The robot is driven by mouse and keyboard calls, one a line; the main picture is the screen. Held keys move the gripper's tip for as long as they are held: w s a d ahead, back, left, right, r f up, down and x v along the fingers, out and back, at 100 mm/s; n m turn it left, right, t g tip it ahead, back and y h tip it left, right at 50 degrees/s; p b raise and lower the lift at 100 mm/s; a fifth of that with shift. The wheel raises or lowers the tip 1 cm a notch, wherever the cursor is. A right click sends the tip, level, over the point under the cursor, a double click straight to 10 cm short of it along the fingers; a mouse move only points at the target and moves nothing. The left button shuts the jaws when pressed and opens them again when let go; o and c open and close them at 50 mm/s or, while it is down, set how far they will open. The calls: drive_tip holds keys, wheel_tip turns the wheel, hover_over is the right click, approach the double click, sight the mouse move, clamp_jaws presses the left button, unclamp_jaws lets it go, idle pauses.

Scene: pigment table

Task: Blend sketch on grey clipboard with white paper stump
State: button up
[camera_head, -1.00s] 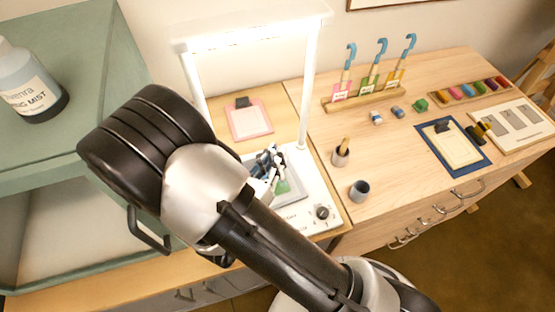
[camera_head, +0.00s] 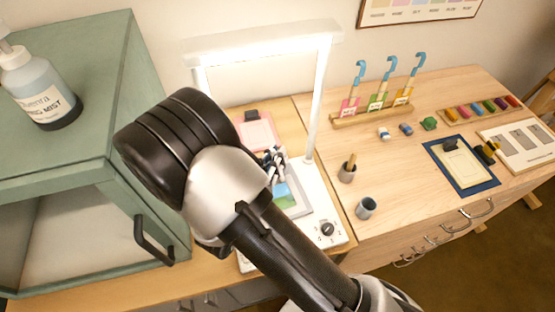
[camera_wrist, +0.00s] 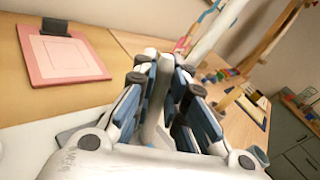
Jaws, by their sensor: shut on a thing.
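The grey clipboard (camera_head: 304,206) lies on the white lamp base. Its sketch (camera_head: 282,191), light blue above green, shows partly. My arm hides its near-left part. My gripper (camera_head: 271,162) is over the clipboard's far part. In the wrist view my gripper (camera_wrist: 165,72) is shut on a pale, slim piece (camera_wrist: 163,100), which looks like the white paper stump. Its tip is hidden, so I cannot tell whether it touches the sketch.
A lamp post (camera_head: 320,95) stands close right of my gripper. A pink clipboard (camera_head: 258,131) lies behind. A green cabinet (camera_head: 75,165) stands left. Cups (camera_head: 366,208), erasers, a brush rack (camera_head: 372,115) and a blue clipboard (camera_head: 462,165) are on the right table.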

drive_tip(key=shift+s+a, duration=0.2)
drive_tip(key=shift+a, duration=0.25)
drive_tip(key=shift+s+a, duration=0.2)
drive_tip(key=shift+a, duration=0.25)
drive_tip(key=shift+s+d+f, duration=0.1)
drive_tip(key=shift+s+d, duration=0.4)
drive_tip(key=shift+s, duration=0.8)
drive_tip(key=shift+s+d+r, duration=0.1)
drive_tip(key=shift+s+d, duration=0.4)
drive_tip(key=shift+s, duration=0.8)
drive_tip(key=shift+s+d+f, duration=0.1)
drive_tip(key=shift+s+d, duration=0.4)
drive_tip(key=shift+s, duration=0.8)
drive_tip(key=shift+w+a+p, duration=0.1)
drive_tip(key=shift+w+a, duration=0.4)
drive_tip(key=shift+w, duration=0.8)
drive_tip(key=shift+w+a+p, duration=0.15)
drive_tip(key=shift+w+a, duration=0.3)
drive_tip(key=shift+w, duration=0.85)
drive_tip(key=shift+w+a+p, duration=0.1)
drive_tip(key=shift+w+a, duration=0.4)
drive_tip(key=shift+w, duration=0.8)
drive_tip(key=shift+a, duration=0.15)
